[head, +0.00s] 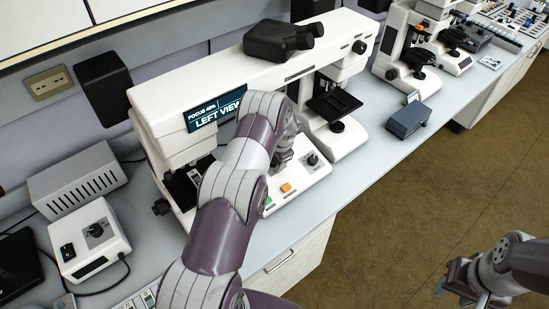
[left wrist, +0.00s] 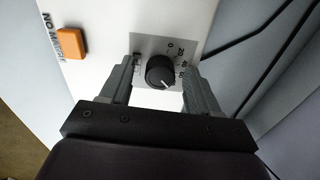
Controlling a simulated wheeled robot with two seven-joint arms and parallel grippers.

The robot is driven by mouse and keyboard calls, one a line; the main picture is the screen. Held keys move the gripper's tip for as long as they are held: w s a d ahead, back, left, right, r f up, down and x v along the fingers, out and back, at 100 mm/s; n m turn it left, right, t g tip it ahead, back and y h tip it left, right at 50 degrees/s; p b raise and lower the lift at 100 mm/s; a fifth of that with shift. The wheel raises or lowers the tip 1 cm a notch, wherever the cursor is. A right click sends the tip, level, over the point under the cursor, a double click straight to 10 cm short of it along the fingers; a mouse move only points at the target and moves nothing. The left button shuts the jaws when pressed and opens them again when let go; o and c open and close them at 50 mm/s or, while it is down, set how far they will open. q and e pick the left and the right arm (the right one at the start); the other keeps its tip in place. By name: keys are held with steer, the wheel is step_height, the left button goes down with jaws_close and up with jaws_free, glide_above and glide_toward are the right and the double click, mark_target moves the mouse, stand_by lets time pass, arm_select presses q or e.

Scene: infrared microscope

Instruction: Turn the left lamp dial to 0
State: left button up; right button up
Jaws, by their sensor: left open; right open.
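In the left wrist view, a black round dial (left wrist: 159,71) sits on a grey scale plate marked 0, 20, 40 and 60. Its white pointer mark faces the lower right of the picture, past the 60. My left gripper (left wrist: 160,69) is open, with one finger on each side of the dial and small gaps visible. In the head view my left arm hides this dial and most of the left gripper. Another black dial (head: 313,160) shows uncovered on the microscope base (head: 318,174). My right gripper (head: 455,285) is open and empty, over the floor.
An orange button (left wrist: 70,43) lies beside the dial; it also shows in the head view (head: 286,188). The display (head: 217,108) reads "LEFT VIEW". A box with a knob (head: 97,229) stands at left. A blue-grey box (head: 408,120) sits on the bench at right.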

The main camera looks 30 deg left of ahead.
arm_select(q)
steer(key=c, duration=1)
steer(key=shift+c, duration=0.2)
